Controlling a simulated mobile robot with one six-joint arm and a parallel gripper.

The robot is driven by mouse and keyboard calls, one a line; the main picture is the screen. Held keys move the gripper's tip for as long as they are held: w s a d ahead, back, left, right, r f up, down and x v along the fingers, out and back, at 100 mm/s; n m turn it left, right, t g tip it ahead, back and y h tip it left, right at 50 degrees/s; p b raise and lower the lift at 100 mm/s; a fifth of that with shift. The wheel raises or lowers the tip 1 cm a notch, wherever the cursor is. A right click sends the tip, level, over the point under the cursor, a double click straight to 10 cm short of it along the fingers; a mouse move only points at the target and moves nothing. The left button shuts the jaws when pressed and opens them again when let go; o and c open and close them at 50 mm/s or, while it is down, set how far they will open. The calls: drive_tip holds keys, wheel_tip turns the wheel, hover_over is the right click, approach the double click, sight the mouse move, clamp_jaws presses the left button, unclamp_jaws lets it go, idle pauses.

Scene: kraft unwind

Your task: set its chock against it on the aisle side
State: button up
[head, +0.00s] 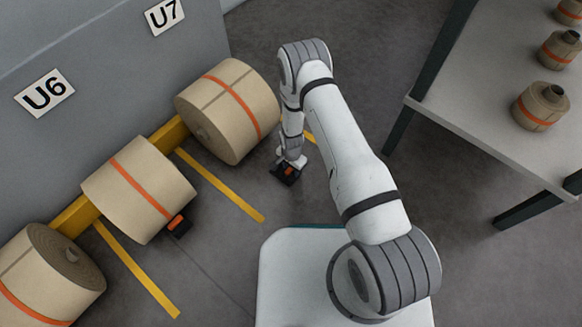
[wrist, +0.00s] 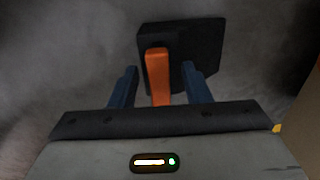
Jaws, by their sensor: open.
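A black chock with an orange handle lies on the floor in the wrist view (wrist: 206,45); the handle stands between my two blue fingers. My gripper (wrist: 158,88) is open around the handle, with a gap on the left side. In the head view my gripper (head: 291,163) is low over the floor, right of the far kraft roll (head: 222,125) under the U7 sign, with a gap between. The black and orange there is mostly covered by my wrist. Another chock (head: 178,225) sits at the right side of the middle roll (head: 125,190).
A third roll (head: 45,275) lies at lower left. Yellow floor lines (head: 225,188) run between the rolls. The grey wall carries U6 (head: 44,93) and U7 (head: 164,15) signs. A table (head: 470,95) with small rolls stands at right. The floor between is clear.

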drive_tip(key=shift+r+p, duration=1.75)
drive_tip(key=shift+r, duration=2.3)
drive_tip(key=w+d+r+n+p, duration=0.15)
drive_tip(key=r+p, duration=0.35)
drive_tip(key=r, duration=1.1)
drive_tip(key=d+r+n+t+p, duration=0.1)
drive_tip(key=d+r+p, duration=0.3)
drive_tip(key=r, duration=1.1)
drive_tip(key=d+r+n+p, duration=0.15)
drive_tip(key=r+p, duration=0.45)
drive_tip(key=r, duration=1)
drive_tip(key=s+d+r+p, duration=0.2)
drive_tip(key=s+r+p, duration=0.1)
drive_tip(key=r, duration=0.5)
drive_tip(key=s+d+r+n+p, duration=0.1)
drive_tip(key=s+d+r+p, duration=0.15)
drive_tip(key=r, duration=0.45)
drive_tip(key=s+d+r+p, duration=0.1)
drive_tip(key=s+r+p, duration=0.25)
drive_tip(key=r, duration=0.45)
drive_tip(key=s+d+r+n+t+p, duration=0.1)
drive_tip(key=s+d+r+n+p, duration=0.1)
drive_tip(key=s+r+p, duration=0.7)
drive_tip(key=s+d+r, duration=0.1)
drive_tip(key=s+r, duration=0.3)
drive_tip(key=r, duration=0.2)
drive_tip(key=shift+s+d+r+n+t, duration=0.15)
drive_tip(key=shift+d+r+n+t, duration=0.15)
drive_tip(key=shift+d+r, duration=0.05)
